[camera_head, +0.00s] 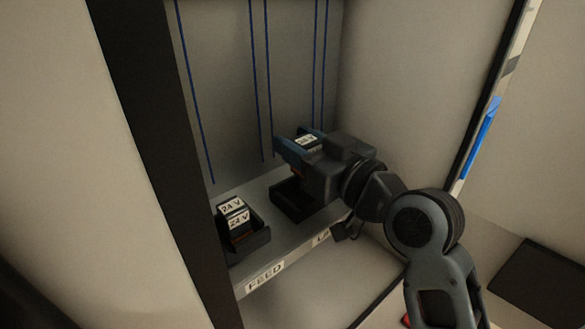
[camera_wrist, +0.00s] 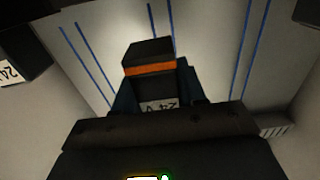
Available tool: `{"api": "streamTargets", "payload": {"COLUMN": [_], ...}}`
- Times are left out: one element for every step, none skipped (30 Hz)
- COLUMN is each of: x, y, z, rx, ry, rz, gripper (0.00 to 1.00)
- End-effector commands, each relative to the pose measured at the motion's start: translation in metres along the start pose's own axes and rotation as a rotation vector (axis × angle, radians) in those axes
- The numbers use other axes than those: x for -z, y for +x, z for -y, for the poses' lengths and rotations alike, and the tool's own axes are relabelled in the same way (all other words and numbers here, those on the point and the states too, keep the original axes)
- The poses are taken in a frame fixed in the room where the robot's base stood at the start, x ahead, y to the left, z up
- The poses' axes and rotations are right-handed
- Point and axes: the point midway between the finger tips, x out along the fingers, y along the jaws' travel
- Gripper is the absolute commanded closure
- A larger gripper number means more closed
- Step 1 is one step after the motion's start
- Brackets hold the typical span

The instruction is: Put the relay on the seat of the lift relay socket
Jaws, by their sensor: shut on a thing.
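My gripper (camera_head: 291,148) is shut on a relay (camera_head: 305,141) with a white 24 V label, at the right part of the shelf in the head view. In the wrist view the held relay (camera_wrist: 149,58) shows a black body with an orange band, and its label lies partly hidden between the fingers. Below the gripper is a dark open-topped socket (camera_head: 290,205) on the shelf, beside the feed socket; its sign is mostly hidden by my arm. The relay is above this socket; the gap between them is hard to tell.
A second dark socket (camera_head: 262,241) over the FEED sign (camera_head: 265,277) holds a relay (camera_head: 238,220) with 24 V labels. The sockets stand on a grey shelf (camera_head: 245,187) inside a cabinet. Blue wires run down the back wall. A dark cabinet post (camera_head: 160,150) stands at left.

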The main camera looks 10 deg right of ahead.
Motion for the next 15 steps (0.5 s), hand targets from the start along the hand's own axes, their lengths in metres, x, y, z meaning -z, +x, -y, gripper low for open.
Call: {"api": "streamTargets", "payload": {"x": [-0.003,-0.004,-0.005,-0.006,-0.007,-0.01,-0.012,-0.015,-0.02,-0.025,-0.029,-0.035,-0.04,-0.043,-0.047], "y": [0.002,0.003,0.004,0.005,0.005,0.005,0.005,0.005,0.005,0.005,0.005,0.005,0.005,0.005,0.005], "z": [0.005,0.006,0.008,0.009,0.009,0.01,0.01,0.009,0.009,0.009,0.009,0.009,0.009,0.009,0.009], "rx": [0.001,0.0,0.0,-0.001,-0.001,-0.001,-0.002,-0.002,-0.001,-0.001,-0.001,-0.001,-0.001,-0.001,-0.001], "ry": [0.001,0.001,0.0,0.0,-0.001,-0.001,-0.001,0.0,0.0,0.0,0.0,0.0,0.0,-0.001,-0.001], "rz": [0.001,0.001,0.0,-0.001,-0.001,0.0,0.0,0.0,0.0,0.001,0.001,0.001,0.001,0.001,0.0], "gripper": [0.91,0.91,0.91,0.91,0.91,0.91,0.91,0.91,0.91,0.91,0.91,0.91,0.91,0.91,0.91]}}
